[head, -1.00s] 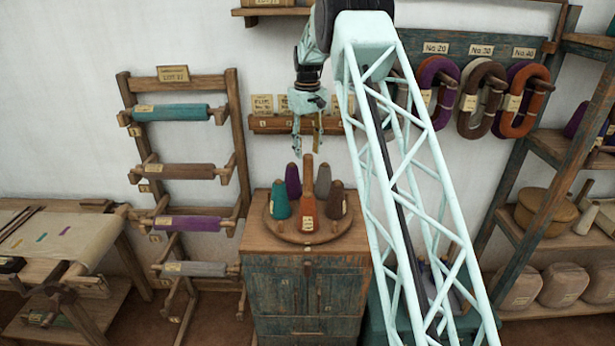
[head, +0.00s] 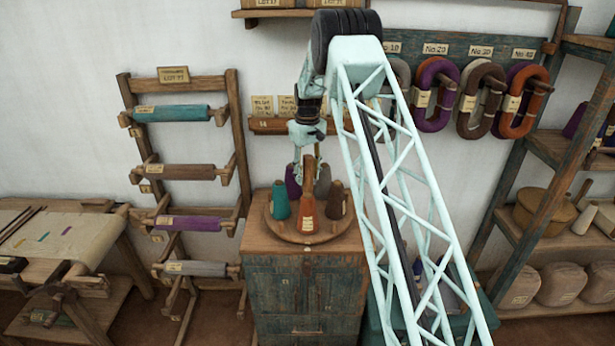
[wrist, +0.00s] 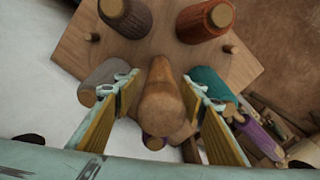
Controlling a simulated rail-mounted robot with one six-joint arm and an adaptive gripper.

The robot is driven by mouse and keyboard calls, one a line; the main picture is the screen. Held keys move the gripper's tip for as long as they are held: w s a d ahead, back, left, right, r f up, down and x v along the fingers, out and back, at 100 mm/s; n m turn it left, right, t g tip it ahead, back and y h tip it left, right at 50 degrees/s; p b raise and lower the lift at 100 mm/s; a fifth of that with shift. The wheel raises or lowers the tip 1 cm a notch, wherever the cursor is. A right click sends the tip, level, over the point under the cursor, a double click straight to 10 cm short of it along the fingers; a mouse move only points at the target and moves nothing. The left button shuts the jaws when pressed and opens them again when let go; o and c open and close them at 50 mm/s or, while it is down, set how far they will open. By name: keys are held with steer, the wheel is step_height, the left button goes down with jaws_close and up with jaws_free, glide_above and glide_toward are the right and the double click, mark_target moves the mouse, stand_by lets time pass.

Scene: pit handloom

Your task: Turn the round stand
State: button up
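The round stand (head: 283,231) is a wooden disc on top of a cabinet in the head view. It carries an orange cone (head: 307,205) in front, a teal cone (head: 280,205) left, a brown cone (head: 336,203) right, and purple (head: 292,183) and grey (head: 323,180) cones behind. My gripper (head: 308,166) points down just above the stand's middle. In the wrist view my gripper (wrist: 160,82) is open, its two fingers on either side of the upright wooden centre post (wrist: 163,105). Gaps seem to show beside the post; contact is not clear. The purple cone is mostly hidden.
The stand's cabinet (head: 305,290) has a worn blue front. A rack with rolls (head: 180,171) stands left, and a shelf unit (head: 545,150) right. A ledge with small labelled cards (head: 270,125) is on the wall behind my gripper. The cones stand close around the fingers.

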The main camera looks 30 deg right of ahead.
steer(key=shift+f, duration=0.3)
steer(key=c, duration=1.2)
steer(key=shift+o, duration=0.2)
